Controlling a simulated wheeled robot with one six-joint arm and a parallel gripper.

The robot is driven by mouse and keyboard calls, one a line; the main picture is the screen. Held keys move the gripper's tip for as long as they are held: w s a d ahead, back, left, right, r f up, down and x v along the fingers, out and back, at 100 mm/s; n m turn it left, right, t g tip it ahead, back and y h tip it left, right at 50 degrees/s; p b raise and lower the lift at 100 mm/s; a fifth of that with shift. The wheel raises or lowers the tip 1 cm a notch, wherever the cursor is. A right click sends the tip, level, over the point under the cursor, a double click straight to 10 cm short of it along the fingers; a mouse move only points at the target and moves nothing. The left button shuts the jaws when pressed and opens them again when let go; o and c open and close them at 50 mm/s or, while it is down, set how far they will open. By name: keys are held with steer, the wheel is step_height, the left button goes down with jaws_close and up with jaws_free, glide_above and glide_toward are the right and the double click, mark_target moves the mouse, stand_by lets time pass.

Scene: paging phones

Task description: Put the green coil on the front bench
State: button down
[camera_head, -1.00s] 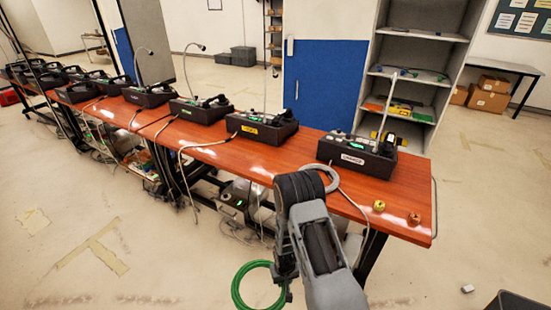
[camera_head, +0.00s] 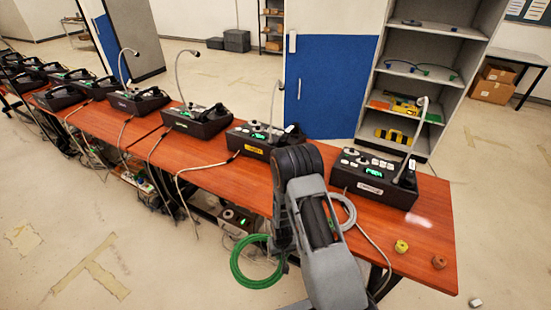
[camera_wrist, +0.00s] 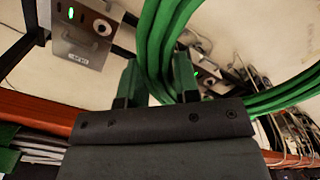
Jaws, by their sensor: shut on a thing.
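The green coil (camera_head: 252,270) hangs in front of the near edge of the long red-brown bench (camera_head: 252,196), beside my arm in the head view. In the wrist view the coil (camera_wrist: 155,40) passes between the two fingers of my gripper (camera_wrist: 158,82), which is shut on it. In the head view the fingers are hidden behind my arm. The coil is off the bench top, over the floor side. Which bench is the front bench, I cannot tell from labels.
Paging phones with goosenecks line the bench; the nearest one (camera_head: 375,183) is at right. Cables hang below. A shelf (camera_head: 420,75) stands behind.

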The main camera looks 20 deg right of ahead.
steer(key=w+d+r+m, duration=0.2)
steer(key=d+r+m, duration=0.1)
steer(key=r, duration=0.5)
steer(key=w+d+r+m, duration=0.1)
steer(key=d+r+m, duration=0.1)
steer(key=d+r, duration=0.4)
steer(key=w+d+r+m, duration=0.2)
steer(key=d+r, duration=0.3)
steer(key=r, duration=0.6)
steer(key=shift+w+r+m, duration=0.2)
steer(key=shift+w+m, duration=0.15)
steer(key=shift+m, duration=0.45)
